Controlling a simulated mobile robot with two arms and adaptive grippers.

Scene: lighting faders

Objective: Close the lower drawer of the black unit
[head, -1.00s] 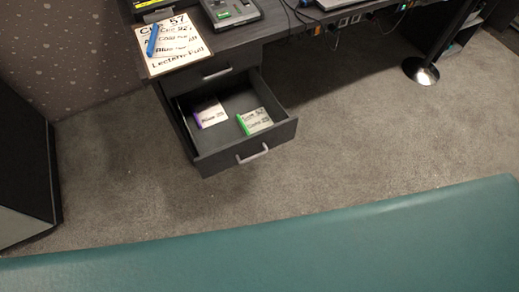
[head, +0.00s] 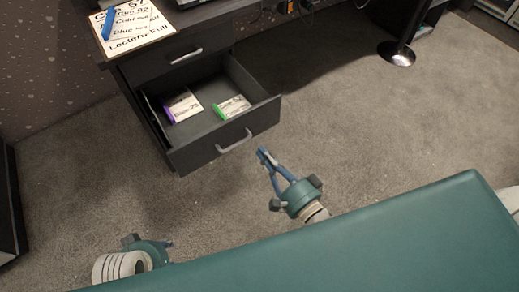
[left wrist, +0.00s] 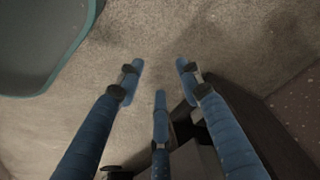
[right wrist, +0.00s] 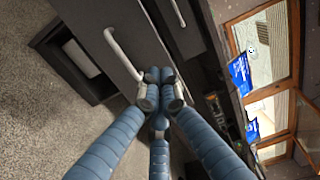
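The black unit (head: 132,98) stands under the desk at the left in the head view. Its lower drawer (head: 222,137) is pulled well out, with a grey bar handle (head: 236,142) on its front. Two labelled cards, one purple-edged (head: 184,105) and one green-edged (head: 233,107), lie inside. My right gripper (head: 263,154) is in front of the drawer, just right of and below the handle. In the right wrist view its fingertips (right wrist: 159,75) are together, with a handle (right wrist: 122,54) close by; contact is unclear. My left gripper (head: 168,243) is low at the left, its fingers (left wrist: 158,75) apart and empty.
The upper drawer (head: 176,57) is shut. A sign (head: 133,32) with a blue marker (head: 122,19) lies on the desk. A round metal stand base (head: 397,53) is at the right. The carpet (head: 75,170) around the drawer is clear.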

